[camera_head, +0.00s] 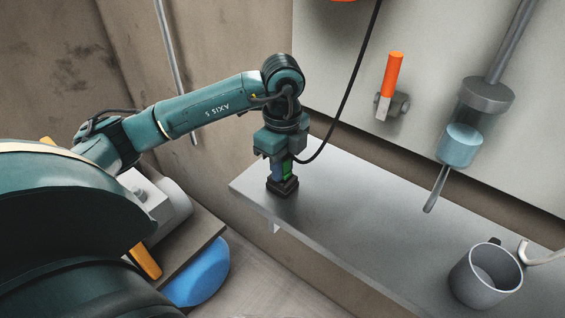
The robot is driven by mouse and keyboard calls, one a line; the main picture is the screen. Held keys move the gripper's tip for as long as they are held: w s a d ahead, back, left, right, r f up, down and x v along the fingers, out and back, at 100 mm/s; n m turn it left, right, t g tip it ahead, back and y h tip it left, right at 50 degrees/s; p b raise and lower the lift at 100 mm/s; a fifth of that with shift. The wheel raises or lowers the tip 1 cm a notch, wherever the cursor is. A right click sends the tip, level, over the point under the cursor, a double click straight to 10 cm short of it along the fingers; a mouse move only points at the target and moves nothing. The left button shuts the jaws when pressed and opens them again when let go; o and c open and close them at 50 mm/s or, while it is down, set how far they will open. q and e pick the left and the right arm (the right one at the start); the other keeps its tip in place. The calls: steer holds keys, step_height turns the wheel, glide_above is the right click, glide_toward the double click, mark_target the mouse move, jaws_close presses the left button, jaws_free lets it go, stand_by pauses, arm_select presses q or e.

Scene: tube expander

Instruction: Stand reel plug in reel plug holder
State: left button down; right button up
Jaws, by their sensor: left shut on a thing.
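My left gripper (282,173) points straight down over the near left part of the grey shelf, its blue and green fingers close together. It is shut on the reel plug, which is mostly hidden between the fingers. The plug's black cable (345,97) runs from the gripper up to the top of the view. A small dark square block, apparently the reel plug holder (283,187), is on the shelf directly under the fingertips. I cannot tell how deep the plug sits in it. My right gripper is not in view.
The grey shelf (350,215) is clear in its middle. A grey mug (472,284) stands at its right. An orange-handled tool (393,75) and a cylinder with light-blue contents (460,144) are at the back wall. A blue rounded object (199,275) lies low at left.

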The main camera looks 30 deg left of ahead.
arm_select(q)
steer(key=shift+f, duration=0.15)
steer(key=c, duration=1.1)
jaws_free()
